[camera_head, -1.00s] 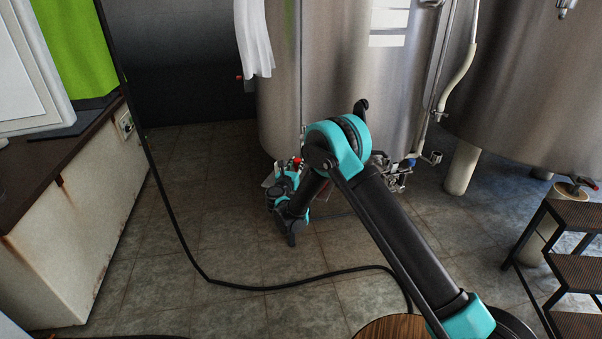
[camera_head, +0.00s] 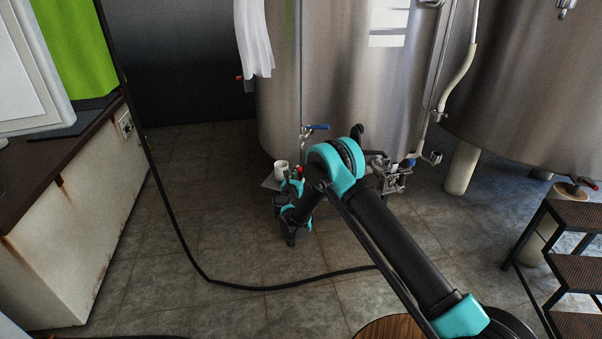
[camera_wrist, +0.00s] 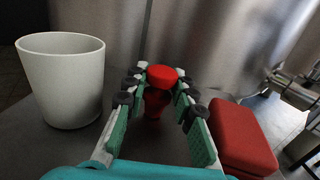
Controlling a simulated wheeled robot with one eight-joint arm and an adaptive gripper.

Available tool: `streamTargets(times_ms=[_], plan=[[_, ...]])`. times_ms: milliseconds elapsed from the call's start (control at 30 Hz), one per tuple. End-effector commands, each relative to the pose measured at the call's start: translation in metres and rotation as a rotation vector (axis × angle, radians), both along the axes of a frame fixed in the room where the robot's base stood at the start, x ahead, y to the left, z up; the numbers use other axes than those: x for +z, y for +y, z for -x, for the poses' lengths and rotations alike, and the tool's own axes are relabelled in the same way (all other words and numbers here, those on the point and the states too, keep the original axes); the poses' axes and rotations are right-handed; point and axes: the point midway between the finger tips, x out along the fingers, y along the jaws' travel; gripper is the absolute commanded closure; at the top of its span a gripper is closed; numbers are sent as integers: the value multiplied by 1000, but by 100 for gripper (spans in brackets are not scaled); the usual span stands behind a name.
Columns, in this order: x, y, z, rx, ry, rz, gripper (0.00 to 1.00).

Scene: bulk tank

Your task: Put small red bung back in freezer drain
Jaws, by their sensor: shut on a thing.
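The small red bung (camera_wrist: 159,90) is between my fingertips in the wrist view, with its wide round head on top and a narrower part below. My gripper (camera_wrist: 160,100) is shut on it, above a grey surface. In the head view my gripper (camera_head: 297,173) is low in front of the large steel tank, with a speck of red at its tip; the fingers are too small there to read. A rust-stained white chest (camera_head: 70,210) with a dark top, possibly the freezer, stands at the left. I cannot make out a drain hole in either view.
A white cup (camera_wrist: 62,85) stands left of my fingers and a red box (camera_wrist: 240,138) lies right of them, both close. The steel tank (camera_head: 350,80) has valves near its base. A black cable (camera_head: 270,287) crosses the tiled floor. Steps (camera_head: 575,260) stand at right.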

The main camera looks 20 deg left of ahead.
Motion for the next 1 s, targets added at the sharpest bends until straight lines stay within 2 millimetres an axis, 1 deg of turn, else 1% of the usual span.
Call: streamTargets(times_ms=[200,233,400,667,767,867,1000], plan=[[-3,0,0,0,0,0,98],[-3,0,0,0,0,0,73],[-3,0,0,0,0,0,53],[-2,0,0,0,0,0,53],[1,0,1,0,0,0,53],[0,1,13,3,0,0,53],[0,-1,40,3,0,0,53]])
